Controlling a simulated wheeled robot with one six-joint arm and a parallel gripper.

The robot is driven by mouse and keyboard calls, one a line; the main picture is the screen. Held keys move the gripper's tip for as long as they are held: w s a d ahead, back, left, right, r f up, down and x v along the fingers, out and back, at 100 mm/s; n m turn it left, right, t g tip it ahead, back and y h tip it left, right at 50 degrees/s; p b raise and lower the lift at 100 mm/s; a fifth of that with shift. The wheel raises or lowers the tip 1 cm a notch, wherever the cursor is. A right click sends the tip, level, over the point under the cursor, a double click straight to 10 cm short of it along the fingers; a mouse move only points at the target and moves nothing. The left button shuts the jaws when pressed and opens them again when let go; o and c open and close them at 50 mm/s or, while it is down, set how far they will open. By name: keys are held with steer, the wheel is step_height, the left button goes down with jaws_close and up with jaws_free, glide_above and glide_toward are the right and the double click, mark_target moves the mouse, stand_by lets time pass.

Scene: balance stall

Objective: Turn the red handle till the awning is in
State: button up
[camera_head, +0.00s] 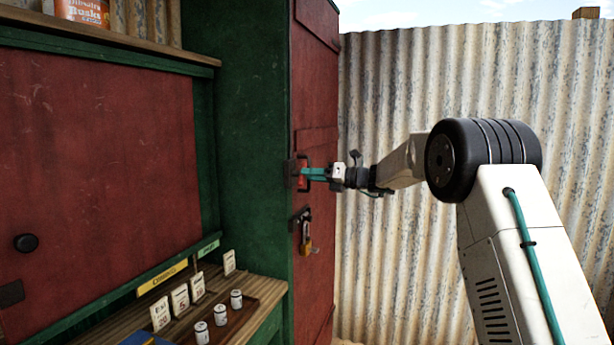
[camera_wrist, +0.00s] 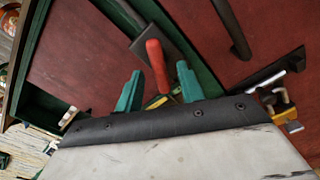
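The red handle (camera_head: 303,172) is on the dark red side panel of the stall, at about mid-height in the head view. In the wrist view the red handle (camera_wrist: 156,62) is a slim upright grip, slightly tilted, in front of a dark plate. My gripper (camera_head: 312,174) is right at the handle in the head view. In the wrist view its two teal fingers (camera_wrist: 160,78) stand apart, one on each side of the handle's lower part, with gaps visible on both sides. The fingers hide part of the handle in the head view. The awning is not in view.
A brass padlock (camera_head: 306,244) hangs on a hasp below the handle. A wooden counter with price cards (camera_head: 180,300) and small white jars (camera_head: 220,315) lies to the left. A corrugated metal wall (camera_head: 400,80) stands behind my arm.

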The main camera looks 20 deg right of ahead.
mark_target(299, 174)
steer(key=shift+x, duration=1.1)
jaws_close()
